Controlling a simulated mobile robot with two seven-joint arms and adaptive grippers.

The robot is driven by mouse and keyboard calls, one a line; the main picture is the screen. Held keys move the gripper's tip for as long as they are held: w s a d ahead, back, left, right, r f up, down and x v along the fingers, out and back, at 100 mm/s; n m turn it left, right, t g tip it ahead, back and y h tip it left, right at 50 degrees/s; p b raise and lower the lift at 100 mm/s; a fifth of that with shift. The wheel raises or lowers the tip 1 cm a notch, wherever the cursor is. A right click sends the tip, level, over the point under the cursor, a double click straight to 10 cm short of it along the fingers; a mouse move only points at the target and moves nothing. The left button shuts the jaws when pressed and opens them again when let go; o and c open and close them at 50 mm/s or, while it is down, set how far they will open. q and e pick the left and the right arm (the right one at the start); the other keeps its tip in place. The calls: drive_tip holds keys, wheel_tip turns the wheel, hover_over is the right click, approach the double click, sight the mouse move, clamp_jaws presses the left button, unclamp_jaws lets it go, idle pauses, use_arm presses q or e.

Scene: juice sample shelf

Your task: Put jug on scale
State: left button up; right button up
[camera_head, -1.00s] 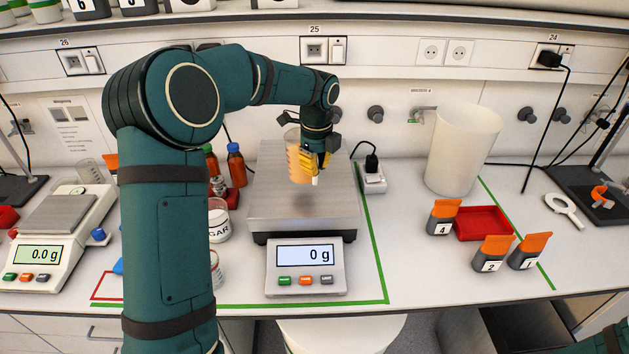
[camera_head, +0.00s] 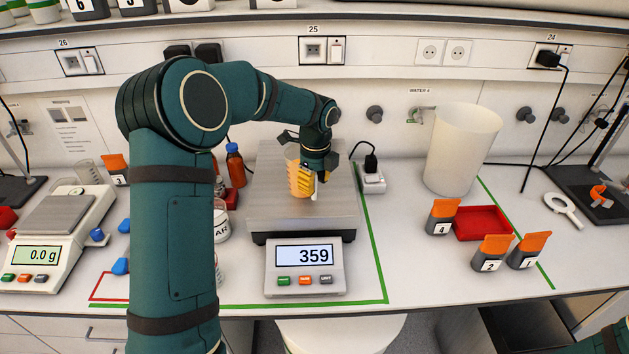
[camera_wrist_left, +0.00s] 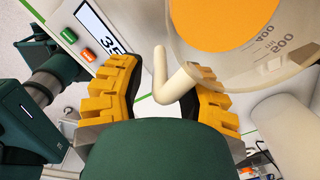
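The jug is clear with orange juice in it (camera_head: 292,168) and stands on the plate of the large scale (camera_head: 265,212). The scale's display reads 359. In the left wrist view the jug (camera_wrist_left: 225,22) shows at the top, with volume marks on its wall and a cream handle. My left gripper (camera_head: 312,182) is at the jug's front right side. Its yellow fingers (camera_wrist_left: 172,88) are apart on both sides of the handle, with gaps to it. The fingers hide part of the jug in the head view. My right gripper is not in view.
A smaller scale (camera_head: 92,235) reading 0.0 g stands at left. Brown bottles (camera_head: 236,165) stand left of the large scale. A white bin (camera_head: 462,150), a red tray (camera_head: 482,222) and numbered orange-lidded containers (camera_head: 491,253) are at right. Bench front right of the large scale is clear.

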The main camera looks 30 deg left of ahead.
use_arm(q)
drive_tip(key=shift+r, duration=0.1)
drive_tip(key=r, duration=0.8)
drive_tip(key=r+p, duration=0.1)
drive_tip(key=r, duration=0.3)
drive_tip(key=shift+s+d, duration=0.2)
drive_tip(key=shift+d, duration=0.05)
drive_tip(key=shift+s, duration=0.1)
